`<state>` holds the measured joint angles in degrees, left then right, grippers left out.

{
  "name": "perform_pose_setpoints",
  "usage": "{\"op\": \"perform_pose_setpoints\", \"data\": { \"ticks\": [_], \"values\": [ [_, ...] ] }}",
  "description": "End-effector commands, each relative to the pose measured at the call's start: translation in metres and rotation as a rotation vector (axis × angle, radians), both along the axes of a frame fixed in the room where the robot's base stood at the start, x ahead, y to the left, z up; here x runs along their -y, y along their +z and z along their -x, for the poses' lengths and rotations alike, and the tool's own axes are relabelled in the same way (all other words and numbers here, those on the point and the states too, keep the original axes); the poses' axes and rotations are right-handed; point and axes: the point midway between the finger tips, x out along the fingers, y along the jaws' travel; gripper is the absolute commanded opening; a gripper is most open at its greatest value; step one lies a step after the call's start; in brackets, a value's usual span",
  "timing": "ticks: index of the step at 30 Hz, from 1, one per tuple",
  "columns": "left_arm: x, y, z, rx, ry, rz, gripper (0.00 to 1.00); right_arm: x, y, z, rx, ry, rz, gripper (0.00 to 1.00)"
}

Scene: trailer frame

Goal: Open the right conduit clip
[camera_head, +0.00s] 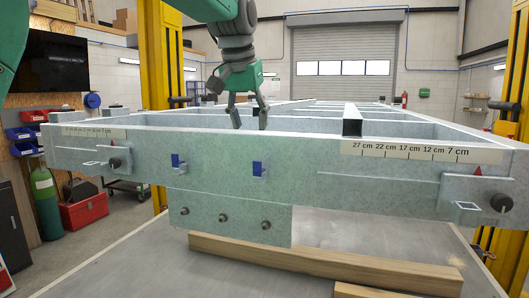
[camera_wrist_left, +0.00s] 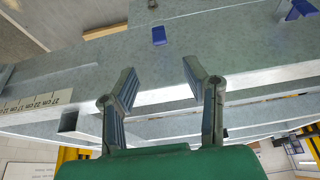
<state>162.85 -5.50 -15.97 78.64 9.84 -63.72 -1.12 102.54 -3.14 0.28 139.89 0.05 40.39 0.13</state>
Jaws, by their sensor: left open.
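The right conduit clip (camera_head: 257,168) is a small blue piece with a pale tab, on the front face of the grey trailer frame (camera_head: 330,165). A similar left clip (camera_head: 178,161) sits further left on the same face. My left gripper (camera_head: 250,122) is open and empty, pointing down above the front beam, over and slightly behind the right clip. In the left wrist view, the right clip (camera_wrist_left: 159,36) shows beyond the gap between the open fingers (camera_wrist_left: 160,80), apart from them. The left clip (camera_wrist_left: 302,9) is at the upper right corner there. My right gripper is out of view.
A lower plate with several bolts (camera_head: 222,218) hangs under the clips. Wooden beams (camera_head: 320,262) lie below. The space before the clips is clear.

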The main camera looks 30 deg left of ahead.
Motion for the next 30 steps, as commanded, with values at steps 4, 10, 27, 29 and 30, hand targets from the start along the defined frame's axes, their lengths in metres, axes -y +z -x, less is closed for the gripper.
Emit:
{"op": "perform_pose_setpoints", "data": {
  "ticks": [4, 10, 27, 29, 30],
  "values": [
    [0.001, 0.019, 0.006, 0.005, 0.001, 0.006, 0.40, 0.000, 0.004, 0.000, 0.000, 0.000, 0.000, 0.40],
    [-0.002, -0.009, -0.004, 0.000, 0.001, 0.006, 0.40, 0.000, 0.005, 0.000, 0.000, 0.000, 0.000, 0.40],
    [-0.011, -0.099, -0.041, 0.004, 0.001, 0.006, 0.40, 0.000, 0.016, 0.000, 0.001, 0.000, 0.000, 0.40],
    [-0.011, -0.102, -0.042, 0.005, 0.001, 0.006, 0.40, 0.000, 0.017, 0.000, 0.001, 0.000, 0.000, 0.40],
    [-0.012, -0.104, -0.043, 0.005, 0.001, 0.006, 0.40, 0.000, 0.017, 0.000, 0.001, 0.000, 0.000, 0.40]
  ]
}}
